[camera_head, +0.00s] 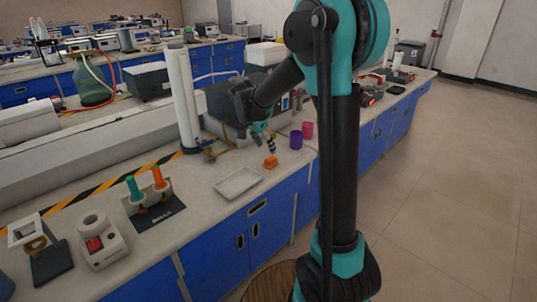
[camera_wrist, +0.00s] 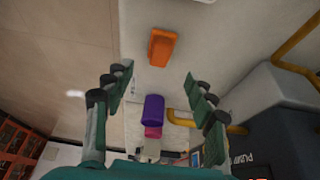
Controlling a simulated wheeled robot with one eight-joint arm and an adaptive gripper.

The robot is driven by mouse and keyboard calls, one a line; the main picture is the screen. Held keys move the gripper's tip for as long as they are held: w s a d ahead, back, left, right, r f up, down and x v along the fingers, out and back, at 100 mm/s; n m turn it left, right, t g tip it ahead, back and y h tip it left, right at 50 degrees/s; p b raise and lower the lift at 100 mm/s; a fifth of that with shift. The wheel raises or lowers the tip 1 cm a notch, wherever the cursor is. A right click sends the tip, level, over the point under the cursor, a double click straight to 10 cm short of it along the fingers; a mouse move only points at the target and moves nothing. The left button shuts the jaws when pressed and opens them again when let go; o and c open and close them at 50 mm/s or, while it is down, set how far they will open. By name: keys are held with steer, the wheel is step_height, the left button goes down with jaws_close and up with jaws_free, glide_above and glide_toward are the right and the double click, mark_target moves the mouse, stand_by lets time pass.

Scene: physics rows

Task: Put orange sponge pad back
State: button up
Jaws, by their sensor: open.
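The orange sponge pad (camera_head: 270,162) lies on the light bench top, to the right of and behind a shallow white tray (camera_head: 238,182). In the wrist view the orange sponge pad (camera_wrist: 162,46) shows beyond the fingertips, apart from them. My gripper (camera_head: 265,137) is above the bench, just behind the pad in the head view. In the wrist view my gripper (camera_wrist: 160,80) is open, its two fingers spread wide with nothing between them. The tray looks empty.
A purple cup (camera_head: 296,139) and a pink cup (camera_head: 308,130) stand right of the gripper. A tall white cylinder (camera_head: 183,98) stands to the left. Grey equipment (camera_head: 222,102) and yellow tubing (camera_wrist: 298,44) are close to the gripper. The bench front edge is near the pad.

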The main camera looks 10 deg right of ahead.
steer(key=s+d+f+n+y, duration=0.1)
steer(key=s+d+f+n, duration=0.1)
steer(key=s, duration=0.7)
steer(key=s+d+f+n+t+y, duration=0.1)
steer(key=s+n, duration=0.4)
steer(key=s, duration=0.5)
steer(key=s+d+f+n+y, duration=0.1)
steer(key=s+d+f+n, duration=0.2)
steer(key=s, duration=0.6)
step_height(320, 180, down, 3)
steer(key=shift+s+d+r+n+y, duration=0.15)
steer(key=shift+s+d+n+y, duration=0.1)
steer(key=shift+d+n+y, duration=0.15)
